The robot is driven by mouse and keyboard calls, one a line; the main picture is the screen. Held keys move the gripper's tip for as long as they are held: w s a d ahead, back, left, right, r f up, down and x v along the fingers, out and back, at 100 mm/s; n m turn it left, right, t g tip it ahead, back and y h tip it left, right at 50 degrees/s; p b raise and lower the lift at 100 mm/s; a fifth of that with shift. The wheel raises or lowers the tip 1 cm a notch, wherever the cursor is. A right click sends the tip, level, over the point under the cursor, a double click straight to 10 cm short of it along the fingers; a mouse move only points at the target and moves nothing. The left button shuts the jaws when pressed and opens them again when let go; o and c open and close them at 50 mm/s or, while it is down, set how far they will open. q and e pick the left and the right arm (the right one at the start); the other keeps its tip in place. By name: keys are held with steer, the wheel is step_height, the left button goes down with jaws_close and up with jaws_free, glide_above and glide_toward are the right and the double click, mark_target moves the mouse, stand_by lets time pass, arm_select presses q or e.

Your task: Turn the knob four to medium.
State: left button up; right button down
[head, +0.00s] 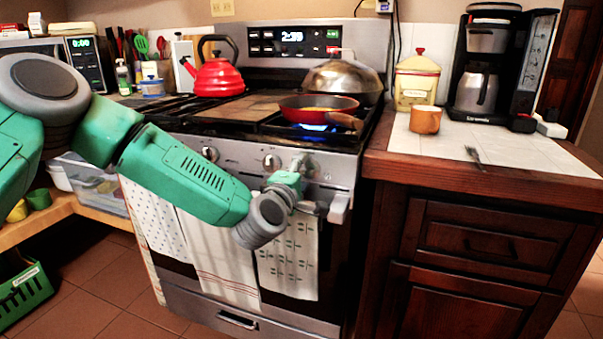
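The stove (228,163) stands in the middle of the head view, with a row of round knobs on its front panel. One knob (210,154) shows at the left of the panel and another knob (271,162) is near the middle. My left arm reaches across the stove front from the left. Its gripper (299,163) is at the panel just right of the middle knob, and hides what is behind it. I cannot tell whether its fingers touch or hold a knob there. The knob numbers are not readable. My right gripper is not in view.
A red pan (290,105) sits over a blue flame (314,127). A red kettle (214,78) and a domed metal lid (343,77) are on the stovetop. Towels (287,260) hang below the panel. The counter (520,153) at right holds a mug (425,120) and a fork (474,157).

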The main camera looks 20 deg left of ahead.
arm_select(q)
steer(key=shift+f, duration=0.15)
steer(key=s, duration=1.2)
steer(key=shift+a, duration=0.25)
steer(key=s+d+f+m+g+h+p, duration=0.35)
steer(key=s+f+m+g+p, duration=0.4)
steer(key=s+f, duration=0.65)
steer(key=s+a+f+m+g+y+p, duration=0.1)
steer(key=s+a+f+m+g, duration=0.2)
steer(key=s, duration=0.4)
steer(key=s+a+f+m+g+y+p, duration=0.1)
steer(key=s+a+f+m+g, duration=0.2)
steer(key=s, duration=0.4)
steer(key=s+a+f+m+g+y+p, duration=0.2)
steer(key=s+a+f+m+g, duration=0.2)
steer(key=s, duration=0.3)
steer(key=shift+s+m, duration=0.15)
steer(key=shift+m, duration=0.2)
